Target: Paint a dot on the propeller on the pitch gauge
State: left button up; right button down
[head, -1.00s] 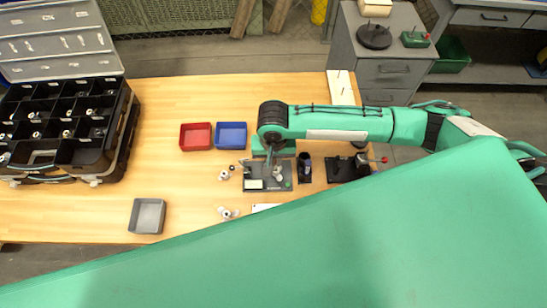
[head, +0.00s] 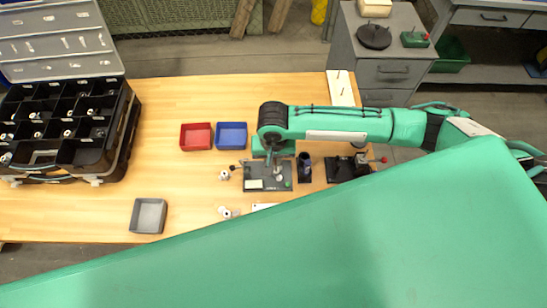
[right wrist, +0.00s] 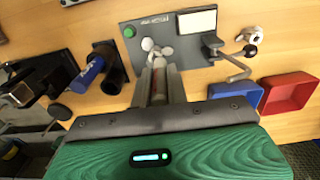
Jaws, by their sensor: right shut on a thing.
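The pitch gauge (head: 252,173) is a dark grey plate with a white label, a green button and a crank-like lever. In the right wrist view it (right wrist: 138,18) fills the top middle. A small whitish propeller (right wrist: 154,48) sits on the plate. My right gripper (right wrist: 158,88) is above the gauge, its fingers shut on a slim pen-like thing (right wrist: 160,92) with a reddish part. That thing points toward the propeller; I cannot tell whether its tip touches. In the head view my right gripper is mostly hidden under its arm. My left gripper is not in view.
A black holder (right wrist: 114,66) with a blue thing stands beside the gauge. Red (head: 196,137) and blue (head: 231,136) trays lie behind it. A grey tray (head: 149,216), small white parts (head: 224,212) and a black compartment case (head: 125,140) are to the left.

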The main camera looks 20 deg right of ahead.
jog(key=shift+s+f+p, duration=0.1)
jog(key=shift+f+p, duration=0.05)
jog(key=shift+p, duration=0.2)
dwell(1.6)
notch_tip(320, 180, up, 5)
jog(key=p, duration=0.6)
dwell(0.5)
